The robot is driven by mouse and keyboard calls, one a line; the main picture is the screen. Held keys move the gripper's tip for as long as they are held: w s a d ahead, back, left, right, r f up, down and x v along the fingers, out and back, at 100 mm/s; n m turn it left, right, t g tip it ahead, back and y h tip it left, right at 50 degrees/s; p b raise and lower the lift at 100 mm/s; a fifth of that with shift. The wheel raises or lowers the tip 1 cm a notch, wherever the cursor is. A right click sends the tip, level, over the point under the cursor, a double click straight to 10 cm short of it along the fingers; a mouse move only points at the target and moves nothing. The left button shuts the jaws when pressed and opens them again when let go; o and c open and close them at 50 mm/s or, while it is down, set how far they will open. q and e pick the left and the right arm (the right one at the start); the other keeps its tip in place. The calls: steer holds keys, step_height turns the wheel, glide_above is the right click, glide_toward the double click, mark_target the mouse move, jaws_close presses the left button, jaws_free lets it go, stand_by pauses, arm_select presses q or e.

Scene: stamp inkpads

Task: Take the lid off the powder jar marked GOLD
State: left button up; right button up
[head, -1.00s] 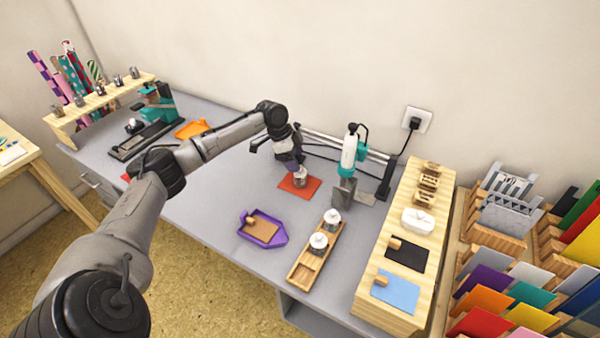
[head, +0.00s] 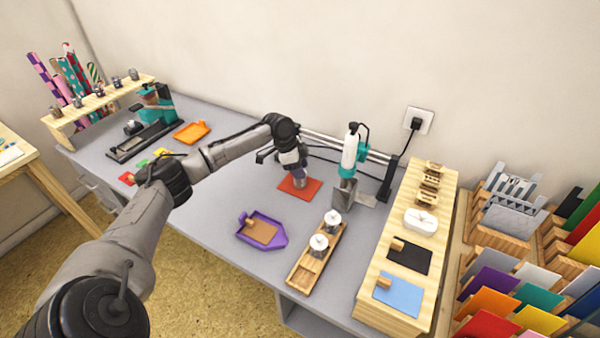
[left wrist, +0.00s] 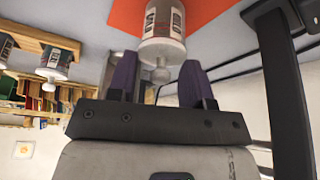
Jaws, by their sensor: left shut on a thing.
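A powder jar (head: 299,181) stands on an orange-red card on the grey table, largely covered by my left gripper (head: 297,172) in the head view. My left gripper (left wrist: 158,80) has purple fingers on either side of the knob and is shut on the lid. The lid appears seated on the jar. My right gripper is not in view.
A wooden tray (head: 297,278) to the right holds two white-lidded jars (head: 319,246) (head: 333,220). A purple tray (head: 278,241) lies in front. A teal-and-white tool (head: 350,153) stands close on the right, a wooden shelf (head: 445,222) beyond.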

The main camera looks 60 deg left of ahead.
arm_select(q)
steer(key=shift+c, duration=0.8)
steer(key=shift+c, duration=0.2)
